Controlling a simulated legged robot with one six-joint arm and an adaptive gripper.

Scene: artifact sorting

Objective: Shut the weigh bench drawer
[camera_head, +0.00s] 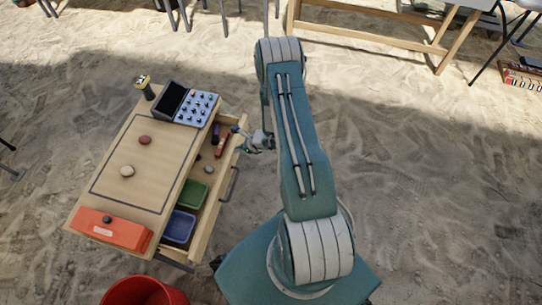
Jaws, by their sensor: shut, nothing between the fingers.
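The weigh bench (160,155) is a light wooden bench at the left of the head view. Its drawer (208,225) is pulled out on the right side, towards my arm, with a grey bar handle (230,184) on its front. Inside the drawer are a green tray (192,194), a blue tray (179,227) and some dark and red items (220,142) towards the far end. My gripper (243,145) is shut and empty, at the far end of the drawer near its front edge. I cannot tell whether it touches the drawer.
On the bench top are an orange scale (112,231) with a dark stone, two other stones (144,140), a keypad device (184,103) and a dark yellow-topped object (145,88). A red bucket (145,292) stands in front. Sand to the right is open.

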